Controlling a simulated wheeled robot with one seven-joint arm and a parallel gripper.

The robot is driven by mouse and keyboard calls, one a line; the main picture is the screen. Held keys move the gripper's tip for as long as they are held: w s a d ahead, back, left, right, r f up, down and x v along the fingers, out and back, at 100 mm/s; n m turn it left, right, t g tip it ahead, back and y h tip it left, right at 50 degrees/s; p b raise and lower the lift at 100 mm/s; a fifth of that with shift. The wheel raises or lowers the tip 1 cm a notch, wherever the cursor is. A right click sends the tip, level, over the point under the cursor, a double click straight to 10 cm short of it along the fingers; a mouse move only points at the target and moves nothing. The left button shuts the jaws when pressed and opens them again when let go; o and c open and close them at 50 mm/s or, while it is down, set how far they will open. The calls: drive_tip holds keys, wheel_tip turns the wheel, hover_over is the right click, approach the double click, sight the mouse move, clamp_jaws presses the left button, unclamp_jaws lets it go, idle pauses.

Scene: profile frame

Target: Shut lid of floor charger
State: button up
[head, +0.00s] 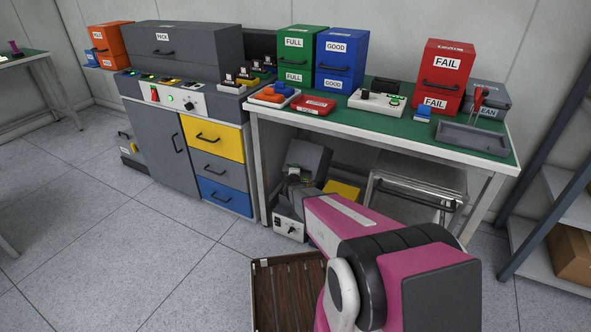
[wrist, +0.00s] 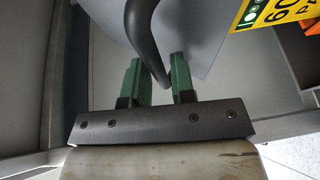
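The floor charger (head: 289,228) is a light box with a knob on its front, standing on the floor under the green-topped table. Its grey lid (head: 308,158) stands raised behind my gripper. My gripper (head: 293,181) is at the lid, partly hidden by my arm. In the wrist view, my gripper (wrist: 158,80) has its two green fingers apart. A dark curved handle (wrist: 141,32) on the grey lid panel (wrist: 195,25) reaches down into the gap between the fingers. I cannot tell whether it touches either finger.
The table (head: 400,145) overhangs the charger, with its leg (head: 262,170) close on the left. A yellow thing (head: 342,191) and a metal drawer unit (head: 415,187) stand to the right under the table. A brown slatted crate (head: 290,290) lies on the floor in front.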

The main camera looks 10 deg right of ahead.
drive_tip(key=shift+w+d, duration=0.15)
drive_tip(key=shift+w, duration=0.45)
